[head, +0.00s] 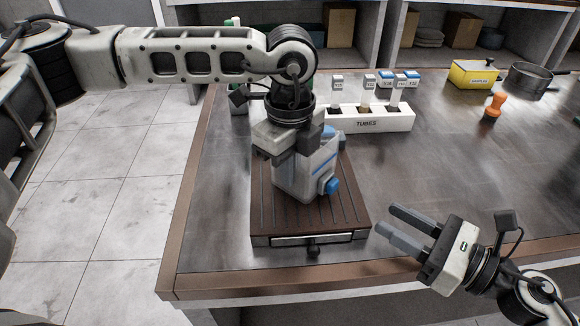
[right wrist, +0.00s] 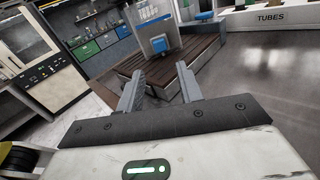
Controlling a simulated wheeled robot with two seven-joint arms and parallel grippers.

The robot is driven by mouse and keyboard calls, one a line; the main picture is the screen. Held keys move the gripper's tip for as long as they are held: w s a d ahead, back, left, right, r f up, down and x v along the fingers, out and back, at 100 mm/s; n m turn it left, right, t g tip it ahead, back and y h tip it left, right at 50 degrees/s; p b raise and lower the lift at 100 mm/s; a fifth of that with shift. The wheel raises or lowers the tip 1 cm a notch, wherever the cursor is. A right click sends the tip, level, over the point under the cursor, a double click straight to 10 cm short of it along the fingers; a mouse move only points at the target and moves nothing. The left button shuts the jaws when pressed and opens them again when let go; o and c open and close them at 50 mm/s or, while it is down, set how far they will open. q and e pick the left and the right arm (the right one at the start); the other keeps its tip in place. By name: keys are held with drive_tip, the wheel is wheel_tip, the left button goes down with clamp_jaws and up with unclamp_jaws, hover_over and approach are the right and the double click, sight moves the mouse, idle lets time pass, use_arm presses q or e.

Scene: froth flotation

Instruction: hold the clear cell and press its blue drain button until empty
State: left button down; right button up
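The clear cell (head: 300,178) stands on a brown slatted drain tray (head: 262,222) near the table's front left. Its blue drain button (head: 331,185) sticks out low on its right side. The cell also shows in the right wrist view (right wrist: 153,27), with the blue button (right wrist: 160,45) facing that camera. My left gripper (head: 290,150) is over the top of the cell. Its fingertips are partly hidden, so I cannot tell whether they are closed on it. My right gripper (head: 400,228) is open and empty, right of the tray and apart from the button.
A white tube rack (head: 368,123) with labelled tubes stands behind the tray. A yellow box (head: 474,75), a dark round pan (head: 531,78) and an orange-handled tool (head: 494,106) are at the back right. The table between the tray and these is clear.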

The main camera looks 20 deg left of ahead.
idle(0.3)
clamp_jaws()
idle(1.6)
